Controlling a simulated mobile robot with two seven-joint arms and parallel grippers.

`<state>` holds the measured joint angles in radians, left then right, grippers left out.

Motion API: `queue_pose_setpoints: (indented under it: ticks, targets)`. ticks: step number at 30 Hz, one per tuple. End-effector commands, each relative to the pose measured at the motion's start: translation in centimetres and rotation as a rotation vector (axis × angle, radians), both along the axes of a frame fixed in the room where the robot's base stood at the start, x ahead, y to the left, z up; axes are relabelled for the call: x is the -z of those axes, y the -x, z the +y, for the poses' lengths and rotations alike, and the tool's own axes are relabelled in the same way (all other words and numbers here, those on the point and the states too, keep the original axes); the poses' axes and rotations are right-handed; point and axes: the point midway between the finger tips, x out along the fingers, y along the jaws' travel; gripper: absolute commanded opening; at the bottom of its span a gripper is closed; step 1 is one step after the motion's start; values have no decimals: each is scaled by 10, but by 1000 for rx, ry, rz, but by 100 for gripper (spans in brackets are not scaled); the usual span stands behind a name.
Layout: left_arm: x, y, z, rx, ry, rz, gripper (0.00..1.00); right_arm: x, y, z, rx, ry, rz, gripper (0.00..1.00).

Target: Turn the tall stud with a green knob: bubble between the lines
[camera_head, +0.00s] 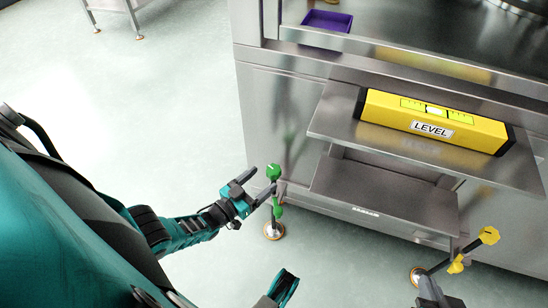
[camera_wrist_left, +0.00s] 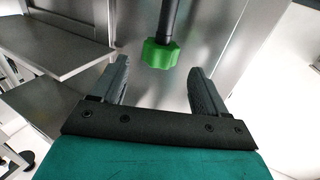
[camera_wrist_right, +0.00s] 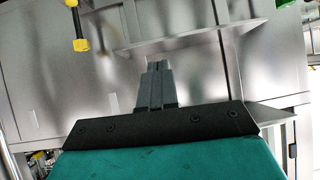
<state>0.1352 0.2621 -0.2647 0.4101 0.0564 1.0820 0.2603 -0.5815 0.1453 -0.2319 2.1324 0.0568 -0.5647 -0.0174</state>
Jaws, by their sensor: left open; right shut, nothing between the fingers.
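The tall stud's green knob (camera_head: 273,171) tops a dark stem, with a second green piece (camera_head: 278,211) lower down. My left gripper (camera_head: 262,182) is open beside this stud. In the left wrist view the green knob (camera_wrist_left: 160,53) appears between the open fingertips, apart from both. The yellow level (camera_head: 433,121) lies on a metal shelf (camera_head: 335,113). Its green vial (camera_head: 437,111) has a pale patch near the middle; bubble and lines are too small to tell apart. My right gripper (camera_wrist_right: 155,83) is shut and empty; its dark tip (camera_head: 430,290) seems to show low in the head view.
A yellow-knobbed stud (camera_head: 488,236) stands at the right; its yellow knob (camera_wrist_right: 80,45) is left of my right gripper in the right wrist view. A lower metal shelf (camera_head: 385,193) lies under the level. A purple tray (camera_head: 327,21) sits above.

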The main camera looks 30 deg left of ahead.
Motion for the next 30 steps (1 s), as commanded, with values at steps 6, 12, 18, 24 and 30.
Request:
queue_pose_setpoints:
  ticks: [6,12,18,24,30]
  targets:
    - [2,-40,-8,0,-1,-1,74,5,-1,6,-4,-14,-1,0]
    - [1,-56,-11,1,-1,0,74,2,-6,8,-9,-18,-10,0]
    - [0,-58,-11,0,-1,2,74,0,-8,8,-9,-19,-15,0]
    - [0,-58,-11,0,-1,1,66,0,-8,7,-8,-19,-16,0]
    - [0,-58,-11,0,-1,1,47,0,-7,7,-6,-17,-15,0]
